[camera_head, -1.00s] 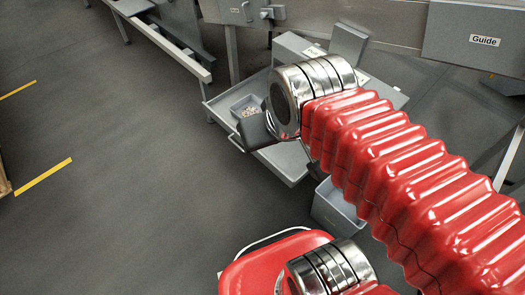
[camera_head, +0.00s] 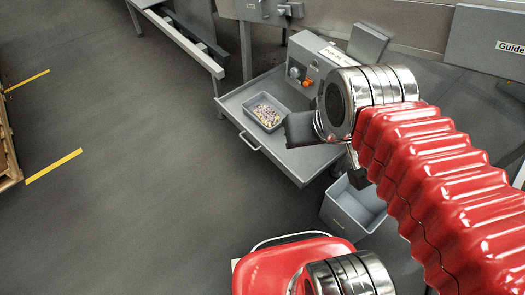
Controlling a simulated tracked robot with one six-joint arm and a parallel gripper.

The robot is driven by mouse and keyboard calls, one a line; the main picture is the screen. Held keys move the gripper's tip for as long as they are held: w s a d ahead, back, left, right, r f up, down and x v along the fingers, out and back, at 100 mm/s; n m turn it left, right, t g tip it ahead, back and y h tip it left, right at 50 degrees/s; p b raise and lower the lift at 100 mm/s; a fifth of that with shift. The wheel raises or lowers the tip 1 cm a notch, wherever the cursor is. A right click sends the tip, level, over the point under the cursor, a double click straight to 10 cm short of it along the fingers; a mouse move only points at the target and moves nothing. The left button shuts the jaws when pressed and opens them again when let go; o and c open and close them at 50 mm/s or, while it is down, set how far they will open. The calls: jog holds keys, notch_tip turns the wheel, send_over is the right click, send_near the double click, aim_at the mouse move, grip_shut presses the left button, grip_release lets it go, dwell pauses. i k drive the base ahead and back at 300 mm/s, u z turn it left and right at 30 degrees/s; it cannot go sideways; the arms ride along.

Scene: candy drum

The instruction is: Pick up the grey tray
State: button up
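A small grey tray (camera_head: 256,121) holds many small multicoloured candies. It sits on a larger grey pull-out shelf (camera_head: 284,163) and is fully visible in the head view. My red arm comes in from the right and ends in a shiny metal wrist. The dark end of my gripper (camera_head: 300,129) is just right of the tray in the picture, apart from it by a small gap in the image. Its height over the shelf is unclear. Its fingertips cannot be made out, and nothing is seen held in it.
An open grey bin (camera_head: 337,219) is on the floor below the shelf. A grey frame (camera_head: 175,36) stands at the upper left.

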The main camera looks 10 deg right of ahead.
aim_at(262, 108)
jog(key=u, duration=0.05)
jog(key=i, duration=1)
jog(key=z, duration=0.05)
